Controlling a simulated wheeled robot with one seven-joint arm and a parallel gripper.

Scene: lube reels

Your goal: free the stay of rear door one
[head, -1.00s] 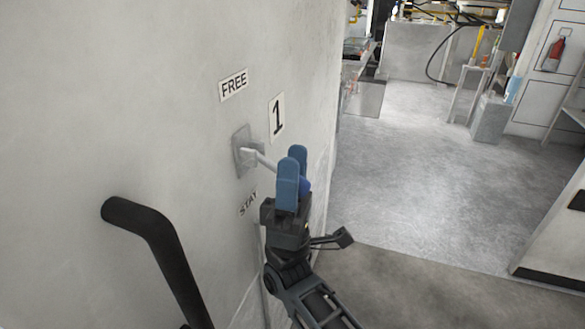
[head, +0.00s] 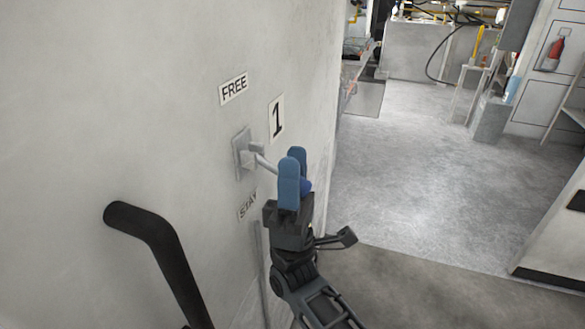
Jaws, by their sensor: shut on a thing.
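The stay lever (head: 264,161) is a light grey handle on a square plate (head: 241,152) fixed to the pale wall. It slopes out and down to the right, with a blue end at my gripper. A FREE label (head: 233,88) is above the plate, a STAY label (head: 248,205) below it, and a sign with the number 1 (head: 277,117) to its upper right. My gripper (head: 293,178), with blue fingers pointing up, is shut on the lever's blue end, which the fingers mostly hide.
A black bent rail (head: 150,230) stands out at the lower left. Open grey floor (head: 400,180) lies to the right of the wall. A fire extinguisher (head: 553,53), a small stand (head: 468,90) and pipework are at the back. A pale unit edge is at the right.

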